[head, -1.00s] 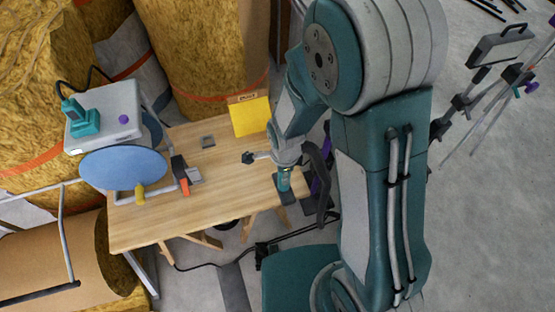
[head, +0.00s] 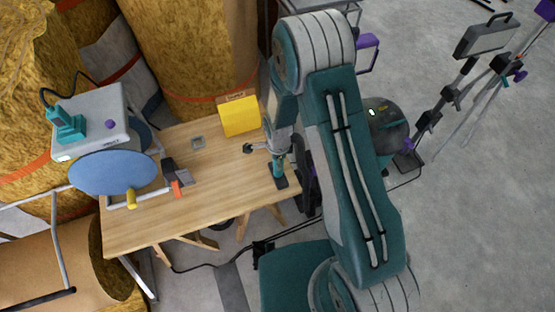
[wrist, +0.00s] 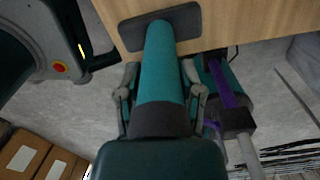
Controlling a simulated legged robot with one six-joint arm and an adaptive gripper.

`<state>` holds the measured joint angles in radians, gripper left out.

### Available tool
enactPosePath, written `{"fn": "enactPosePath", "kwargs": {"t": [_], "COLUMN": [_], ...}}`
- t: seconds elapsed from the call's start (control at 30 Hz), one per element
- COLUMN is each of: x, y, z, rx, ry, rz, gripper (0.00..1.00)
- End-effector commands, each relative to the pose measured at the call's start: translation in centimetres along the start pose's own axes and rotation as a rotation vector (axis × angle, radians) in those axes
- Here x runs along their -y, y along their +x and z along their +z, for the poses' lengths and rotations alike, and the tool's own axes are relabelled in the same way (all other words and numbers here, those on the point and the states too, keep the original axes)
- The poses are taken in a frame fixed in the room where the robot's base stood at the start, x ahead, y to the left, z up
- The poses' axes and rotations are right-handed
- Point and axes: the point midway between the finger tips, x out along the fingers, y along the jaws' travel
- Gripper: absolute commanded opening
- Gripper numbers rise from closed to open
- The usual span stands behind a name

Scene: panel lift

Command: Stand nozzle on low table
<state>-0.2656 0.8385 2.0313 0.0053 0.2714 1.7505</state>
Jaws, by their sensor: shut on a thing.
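The nozzle (head: 279,168) is a teal tube with a wide, flat dark foot, pointing down at the right edge of the wooden table (head: 222,182). In the wrist view the nozzle (wrist: 164,65) runs up the picture to its dark foot, which overlaps the table edge (wrist: 120,14). I cannot tell whether the foot touches the tabletop. My gripper (wrist: 163,92) is shut on the tube, one finger on each side. In the head view my gripper (head: 279,150) is small and partly hidden by my arm.
Free wood lies left of the nozzle. A dark rounded machine (head: 386,130) stands right of my arm.

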Motion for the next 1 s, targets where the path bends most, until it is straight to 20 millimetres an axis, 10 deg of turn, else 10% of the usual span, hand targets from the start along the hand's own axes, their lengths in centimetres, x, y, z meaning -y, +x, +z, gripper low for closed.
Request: {"fn": "enactPosePath", "kwargs": {"t": [0.27,0.3,0.37,1.0], "x": [0.0,0.0,0.0,0.2], "y": [0.1,0.2,0.2,-2.7], "z": [0.2,0.2,0.2,0.2], "rx": [-0.002,-0.002,-0.002,-0.001], "ry": [-0.001,-0.001,-0.001,-0.001], "rz": [0.000,0.000,0.000,-0.005], "gripper": [0.00,0.58,0.84,0.84]}}
